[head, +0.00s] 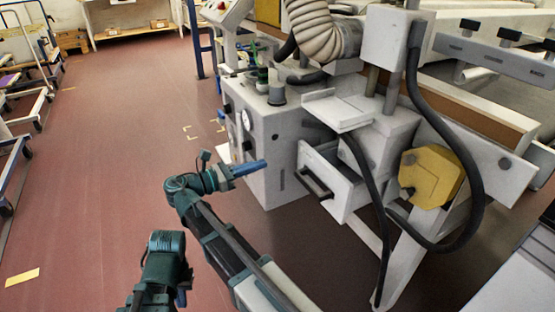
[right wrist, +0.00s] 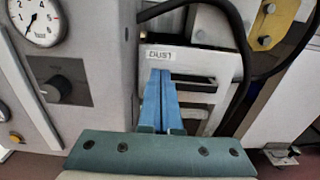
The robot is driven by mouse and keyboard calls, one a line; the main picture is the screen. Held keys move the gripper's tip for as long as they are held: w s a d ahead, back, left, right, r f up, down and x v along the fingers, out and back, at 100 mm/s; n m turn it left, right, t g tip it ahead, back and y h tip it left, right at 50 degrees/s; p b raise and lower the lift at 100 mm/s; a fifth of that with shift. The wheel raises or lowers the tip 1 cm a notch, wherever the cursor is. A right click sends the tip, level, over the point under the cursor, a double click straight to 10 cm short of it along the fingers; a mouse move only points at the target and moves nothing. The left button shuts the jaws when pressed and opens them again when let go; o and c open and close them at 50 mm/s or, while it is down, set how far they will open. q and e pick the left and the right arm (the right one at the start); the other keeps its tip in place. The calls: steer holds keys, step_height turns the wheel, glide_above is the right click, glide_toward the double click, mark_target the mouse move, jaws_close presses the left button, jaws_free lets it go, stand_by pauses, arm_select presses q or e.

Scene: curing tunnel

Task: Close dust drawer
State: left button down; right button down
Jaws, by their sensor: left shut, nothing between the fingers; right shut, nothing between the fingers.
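In the right wrist view, a "DUST" label (right wrist: 160,54) shows above a dark bar, beyond my fingers. My right gripper (head: 262,164) is shut and empty, its blue fingers pointing toward the drawer front from the left, with a gap to the handle. It also shows in the right wrist view (right wrist: 161,76). My left gripper (head: 182,298) is low at the left, mostly hidden, far from the drawer.
A grey control cabinet (head: 268,150) with gauges stands left of the drawer. Black hoses (head: 372,180) hang just right of the drawer, near a yellow housing (head: 432,176). A grey shelf (head: 338,113) juts out above.

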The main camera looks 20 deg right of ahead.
mark_target(307, 149)
steer(key=d, duration=0.9)
steer(key=w+d, duration=0.1)
steer(key=d, duration=0.3)
steer(key=shift+d, duration=0.25)
steer(key=w+d, duration=0.1)
steer(key=d, duration=1.4)
steer(key=shift+w, duration=0.15)
steer(key=shift+r, duration=0.1)
arm_select(q)
steer(key=shift+a, duration=0.1)
